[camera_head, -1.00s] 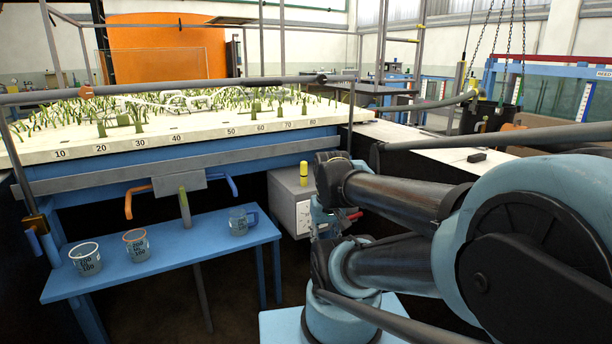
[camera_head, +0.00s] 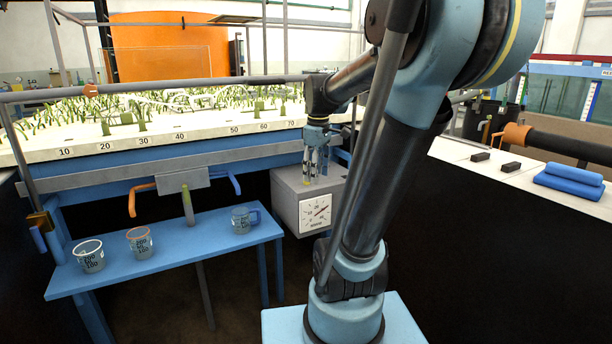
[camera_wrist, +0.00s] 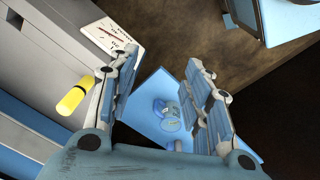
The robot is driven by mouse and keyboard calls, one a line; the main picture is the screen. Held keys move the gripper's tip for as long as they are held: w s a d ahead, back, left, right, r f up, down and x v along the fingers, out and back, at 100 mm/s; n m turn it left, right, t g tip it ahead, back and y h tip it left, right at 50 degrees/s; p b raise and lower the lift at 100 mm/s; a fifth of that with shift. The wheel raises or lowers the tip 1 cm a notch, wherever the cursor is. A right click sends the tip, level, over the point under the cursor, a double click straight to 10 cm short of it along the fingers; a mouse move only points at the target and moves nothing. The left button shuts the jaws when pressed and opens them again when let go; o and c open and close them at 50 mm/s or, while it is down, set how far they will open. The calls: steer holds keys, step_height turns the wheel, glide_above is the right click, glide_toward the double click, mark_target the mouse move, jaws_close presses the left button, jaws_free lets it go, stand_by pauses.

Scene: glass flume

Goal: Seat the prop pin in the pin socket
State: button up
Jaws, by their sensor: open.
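In the head view only a bit of yellow (camera_head: 307,183) shows below my gripper (camera_head: 317,168). My gripper (camera_wrist: 160,72) is open and empty, fingers pointing down over the box. In the wrist view the yellow cylinder is outside the fingers, beside the left one, not between them. I cannot make out the pin socket for certain in either view.
The grey dial box (camera_head: 290,212) stands beside the blue bench (camera_head: 190,250), which holds several measuring cups. The flume table with green plants (camera_head: 180,145) rises behind. Orange (camera_head: 140,198) and blue handles hang below its edge. A pale ledge with blue pads (camera_head: 568,180) lies right.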

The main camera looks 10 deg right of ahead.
steer(key=w+r+n, duration=0.1)
steer(key=w+n, duration=0.2)
steer(key=w, duration=0.3)
steer(key=w+r+n, duration=0.2)
steer(key=w, duration=0.4)
steer(key=w+r+n+g, duration=0.1)
steer(key=w+r+n, duration=0.1)
steer(key=w, duration=0.4)
steer(key=shift+w+a+r+n, duration=0.15)
steer(key=shift+w+a+n, duration=0.05)
steer(key=shift+n, duration=0.6)
steer(key=shift+w+f, duration=0.2)
steer(key=shift+f, duration=0.35)
step_height(320, 180, down, 6)
steer(key=shift+r, duration=0.15)
glide_above(307, 184)
steer(key=w, duration=0.1)
steer(key=shift+w+f, duration=0.15)
steer(key=shift+f, duration=2.45)
jaws_close()
